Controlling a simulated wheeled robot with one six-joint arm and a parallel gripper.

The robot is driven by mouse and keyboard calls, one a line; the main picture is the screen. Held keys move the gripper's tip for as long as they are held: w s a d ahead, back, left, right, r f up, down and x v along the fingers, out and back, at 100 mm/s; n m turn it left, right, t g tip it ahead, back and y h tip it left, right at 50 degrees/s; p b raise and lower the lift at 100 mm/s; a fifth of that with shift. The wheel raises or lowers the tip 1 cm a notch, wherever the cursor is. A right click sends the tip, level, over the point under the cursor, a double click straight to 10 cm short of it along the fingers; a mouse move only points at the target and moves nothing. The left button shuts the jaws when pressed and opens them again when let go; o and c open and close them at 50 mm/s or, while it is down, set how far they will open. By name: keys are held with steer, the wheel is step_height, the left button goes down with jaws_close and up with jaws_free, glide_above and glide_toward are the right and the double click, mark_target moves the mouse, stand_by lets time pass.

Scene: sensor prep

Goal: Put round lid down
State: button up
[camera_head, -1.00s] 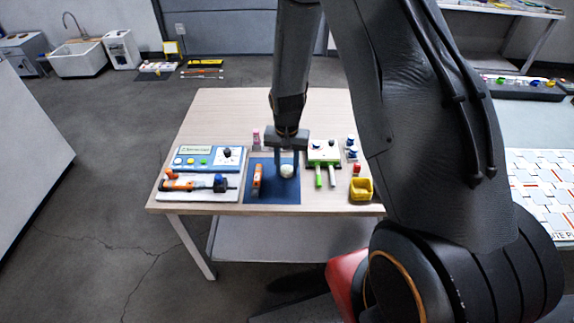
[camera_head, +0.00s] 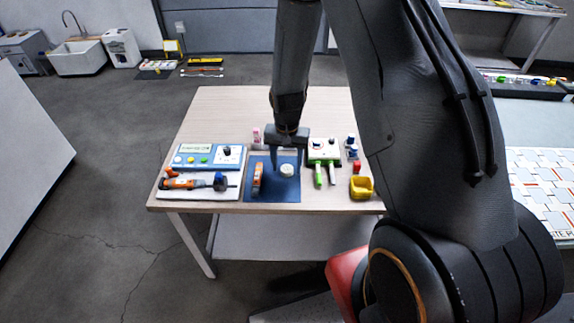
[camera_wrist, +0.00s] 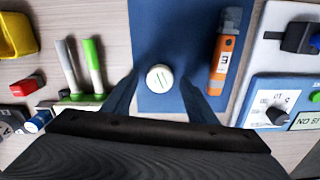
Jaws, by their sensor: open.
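The round lid (camera_head: 287,170) is small and pale, and lies on the dark blue mat (camera_head: 286,191) on the wooden table. My gripper (camera_head: 287,165) is over the mat. In the wrist view its two fingers (camera_wrist: 160,92) are spread apart on either side of the lid, with gaps between them and it. Nothing is held. Whether the lid covers anything cannot be seen.
An orange and grey tool (camera_head: 257,179) lies on the mat left of the lid. A blue panel (camera_head: 209,158) and an orange tool on a white tray (camera_head: 168,195) are further left. A green-and-white device (camera_head: 323,152) and a yellow bin (camera_head: 361,187) stand to the right.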

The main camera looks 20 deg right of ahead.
mark_target(287, 168)
step_height(287, 168, up, 12)
steer(key=b, duration=0.3)
steer(key=s+r+n, duration=0.2)
steer(key=s+r, duration=0.1)
steer(key=s, duration=0.5)
steer(key=s+r+n+t, duration=0.1)
steer(key=s+r+n, duration=0.2)
steer(key=s, duration=0.6)
steer(key=shift+s+r, duration=0.15)
steer(key=shift+r, duration=0.55)
